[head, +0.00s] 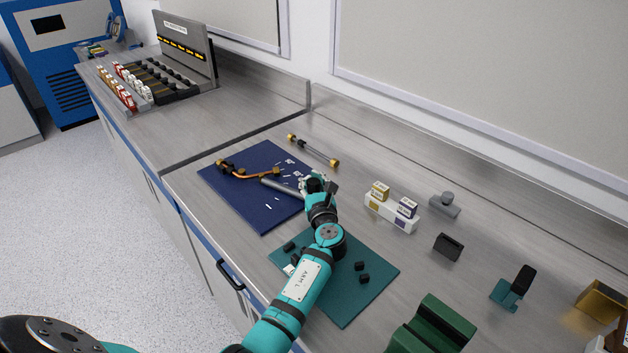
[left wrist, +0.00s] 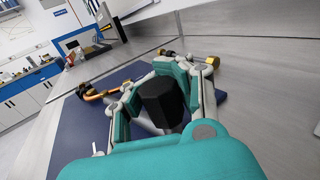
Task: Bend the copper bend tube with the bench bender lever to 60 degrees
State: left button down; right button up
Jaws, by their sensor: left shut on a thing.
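The copper bend tube (head: 258,175) lies on the dark blue mat (head: 262,219), with a visible bend near its left part and brass-coloured pieces at its ends. It also shows in the left wrist view (left wrist: 97,94). The bench bender's grey lever (head: 280,187) runs from near the tube to my left gripper (head: 316,183). In the left wrist view my left gripper (left wrist: 158,92) is shut on the lever's black grip (left wrist: 160,103). The bender's pivot is too small to make out, and I cannot read the bend angle. My right gripper is not in view.
A straight tube with brass ends (head: 314,150) lies behind the blue mat. A teal mat (head: 346,310) with small black blocks is in front. Small boxes in a white holder (head: 391,212) stand to the right, and a green V-shaped block (head: 432,328) is near the front.

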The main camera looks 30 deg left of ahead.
aim_at(312, 189)
pick_arm(q)
jog(key=shift+w+d, duration=0.1)
jog(key=shift+d, duration=0.3)
jog(key=s+h+p, duration=0.1)
jog(key=s+m+t+h+p, duration=0.1)
jog(key=p, duration=0.1)
jog(key=shift+s+d+r+m, duration=0.1)
jog(key=shift+s+d+m, duration=0.05)
jog(key=shift+s+m, duration=0.2)
jog(key=shift+s+t, duration=0.25)
jog(key=shift+t, duration=0.05)
jog(key=shift+d+f, duration=0.1)
jog(key=shift+f, duration=0.1)
jog(key=shift+w, duration=0.1)
jog(key=c, duration=0.9)
grip_release()
jog(key=shift+d, duration=0.3)
jog(key=shift+c, duration=0.2)
jog(key=shift+a+r, duration=0.1)
jog(key=shift+a, duration=0.1)
